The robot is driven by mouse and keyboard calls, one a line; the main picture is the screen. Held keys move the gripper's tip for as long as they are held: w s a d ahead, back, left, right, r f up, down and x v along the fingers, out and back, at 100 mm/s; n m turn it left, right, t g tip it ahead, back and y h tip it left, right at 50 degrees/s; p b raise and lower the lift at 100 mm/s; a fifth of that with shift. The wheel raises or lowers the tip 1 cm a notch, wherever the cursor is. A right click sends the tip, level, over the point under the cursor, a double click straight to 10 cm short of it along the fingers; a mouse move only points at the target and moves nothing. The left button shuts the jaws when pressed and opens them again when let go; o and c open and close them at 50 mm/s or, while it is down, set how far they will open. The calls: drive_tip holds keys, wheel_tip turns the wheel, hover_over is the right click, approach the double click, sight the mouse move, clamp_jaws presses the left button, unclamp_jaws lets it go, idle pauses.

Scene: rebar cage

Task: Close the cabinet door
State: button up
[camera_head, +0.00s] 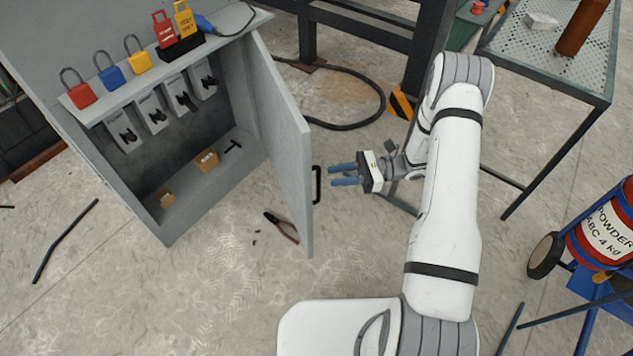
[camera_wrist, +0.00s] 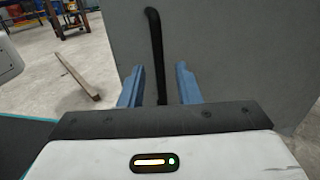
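The grey cabinet (camera_head: 178,228) stands at the left in the head view, with its inside showing. Its door (camera_head: 283,150) is swung wide open, hinged on the cabinet's right side. A black bar handle (camera_head: 317,184) sits on the door's outer face near its free edge. My gripper (camera_head: 333,175) is just right of the handle, with its blue fingers pointing at it. In the wrist view, the fingers (camera_wrist: 157,88) are apart, and the black handle (camera_wrist: 156,50) shows between them against the grey door panel (camera_wrist: 225,50). The fingers do not appear to touch the handle.
Padlocks, including a red one (camera_head: 80,88), stand on the cabinet's top ledge. A mesh table (camera_head: 560,62) and a red extinguisher (camera_head: 606,228) are at the right. The floor before the cabinet is mostly clear.

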sight(318, 178)
drive_tip(key=a, duration=0.2)
drive_tip(key=a+b, duration=0.1)
drive_tip(key=a, duration=0.1)
drive_tip(key=s+a, duration=0.1)
drive_tip(key=shift+a, duration=0.4)
drive_tip(key=shift+c, duration=0.3)
clamp_jaws()
